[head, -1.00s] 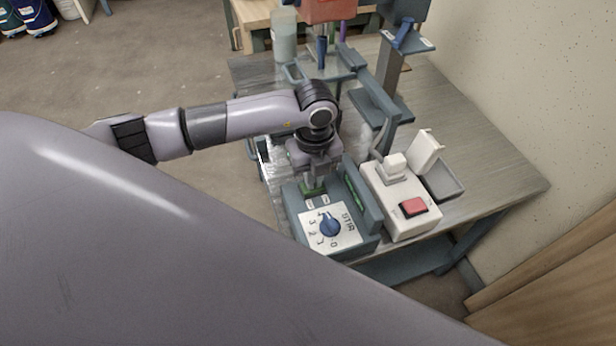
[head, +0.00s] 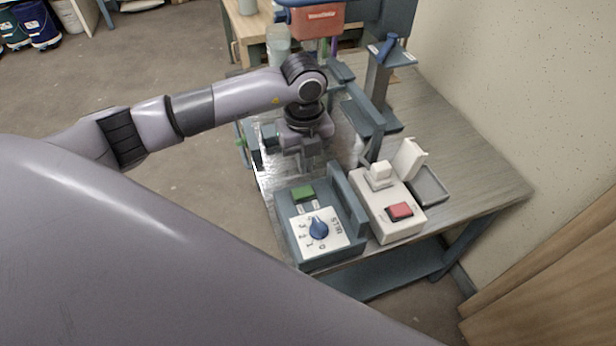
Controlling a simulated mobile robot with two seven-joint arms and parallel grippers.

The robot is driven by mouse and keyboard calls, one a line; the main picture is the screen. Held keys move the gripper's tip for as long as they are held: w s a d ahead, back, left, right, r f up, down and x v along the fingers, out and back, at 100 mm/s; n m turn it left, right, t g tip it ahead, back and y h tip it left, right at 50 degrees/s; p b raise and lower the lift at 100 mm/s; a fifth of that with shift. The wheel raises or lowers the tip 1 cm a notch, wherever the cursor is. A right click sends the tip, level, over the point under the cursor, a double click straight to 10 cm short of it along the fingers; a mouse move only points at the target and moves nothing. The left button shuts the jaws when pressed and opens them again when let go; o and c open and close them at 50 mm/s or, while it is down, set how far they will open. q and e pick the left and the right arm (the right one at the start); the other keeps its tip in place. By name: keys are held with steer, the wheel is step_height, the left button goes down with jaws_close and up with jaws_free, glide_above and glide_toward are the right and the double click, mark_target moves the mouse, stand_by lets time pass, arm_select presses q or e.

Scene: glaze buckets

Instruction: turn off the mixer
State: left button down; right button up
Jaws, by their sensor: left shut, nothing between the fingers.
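The mixer has a red motor head (head: 318,14) at the top of the view, partly cut off. Its grey control box (head: 345,222) at the table's front edge bears a green button (head: 302,193) and a blue dial (head: 318,228) on a white STIR plate with numbers. I cannot read the dial's exact setting. A white box (head: 388,212) with a red switch (head: 399,211) stands just right of the control box. My left gripper (head: 308,168) points down, shut and empty, behind the green button and apart from it. My right gripper is out of view.
A white block (head: 380,175) stands on the white box, beside a raised white flap (head: 409,158) and a grey tray (head: 430,186). A grey post (head: 378,85) rises behind. A clear jar (head: 278,45) stands farther back.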

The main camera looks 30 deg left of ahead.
arm_select(q)
step_height(320, 180, up, 7)
steer(key=shift+a, duration=0.2)
steer(key=shift+f, duration=0.1)
stand_by(0.5)
